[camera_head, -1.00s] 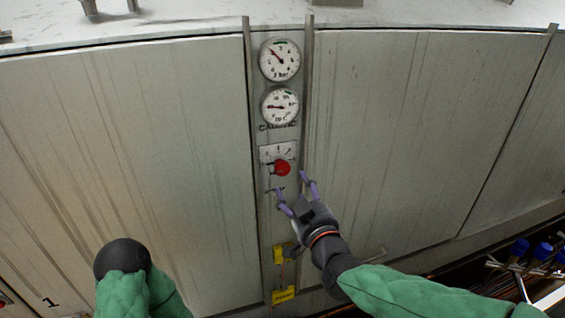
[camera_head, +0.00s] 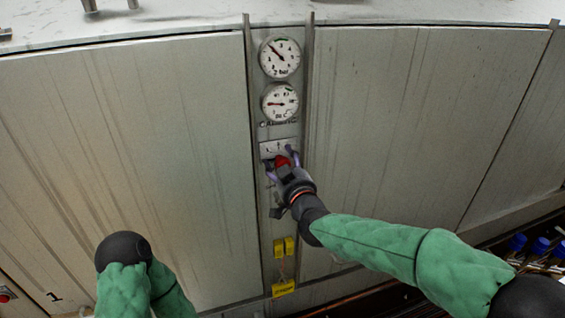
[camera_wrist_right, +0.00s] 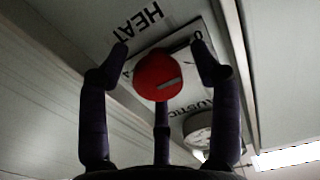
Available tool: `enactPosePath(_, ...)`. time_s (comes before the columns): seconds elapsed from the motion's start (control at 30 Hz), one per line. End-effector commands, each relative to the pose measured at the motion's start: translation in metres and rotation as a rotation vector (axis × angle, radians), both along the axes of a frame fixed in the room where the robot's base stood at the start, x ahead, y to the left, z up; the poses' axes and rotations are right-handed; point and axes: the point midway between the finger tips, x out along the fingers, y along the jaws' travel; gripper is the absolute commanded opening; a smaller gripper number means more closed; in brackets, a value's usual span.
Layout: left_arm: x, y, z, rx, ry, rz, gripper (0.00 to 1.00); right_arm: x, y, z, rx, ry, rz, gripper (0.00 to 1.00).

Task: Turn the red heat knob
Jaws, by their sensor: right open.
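The red heat knob (camera_head: 282,162) sits on a white dial plate on the narrow panel. My right gripper (camera_head: 282,158) is at the knob and partly covers it in the head view. In the right wrist view the round red knob (camera_wrist_right: 158,76) lies between the fingertips of my open right gripper (camera_wrist_right: 160,60), with a grey mark on its face. The fingers stand on either side of it, and I cannot tell whether any touches. The word HEAT shows on the panel beside it. My left arm is at the lower left; its gripper fingers do not show.
Two round gauges, an upper one (camera_head: 280,56) and a lower one (camera_head: 280,102), are above the knob. Yellow tags (camera_head: 284,288) hang below. Upright metal rails (camera_head: 307,90) flank the panel. Blue-capped parts (camera_head: 540,246) are at the lower right.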

Motion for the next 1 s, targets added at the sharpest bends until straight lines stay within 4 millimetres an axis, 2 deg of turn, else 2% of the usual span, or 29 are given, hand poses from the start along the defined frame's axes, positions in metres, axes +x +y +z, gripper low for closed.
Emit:
enactPosePath(0.23, 0.0000, 0.0000, 0.0000, 0.000, 0.000, 0.000, 0.40, 0.0007, 0.0001, 0.0000, 0.000, 0.000, 0.000, 0.64)
enactPosePath(0.27, 0.0000, 0.0000, 0.0000, 0.000, 0.000, 0.000, 0.40, 0.0007, 0.0001, 0.0000, 0.000, 0.000, 0.000, 0.61)
enactPosePath(0.4, 0.0000, 0.0000, 0.0000, 0.000, 0.000, 0.000, 0.40, 0.0006, 0.0002, 0.0000, 0.000, 0.000, 0.000, 0.21)
enactPosePath(0.43, 0.0000, 0.0000, 0.0000, 0.000, 0.000, 0.000, 0.40, 0.0006, 0.0002, 0.0002, 0.000, -0.001, 0.000, 0.13)
enactPosePath(0.47, 0.0000, 0.0000, 0.0000, 0.000, 0.000, 0.000, 0.40, 0.0005, 0.0003, 0.0004, 0.000, -0.001, 0.000, 0.09)
enactPosePath(1.0, -0.0001, 0.0000, -0.0073, 0.000, 0.000, 0.000, 0.40, 0.0008, -0.0004, 0.0035, 0.048, 0.007, -0.001, 0.08)
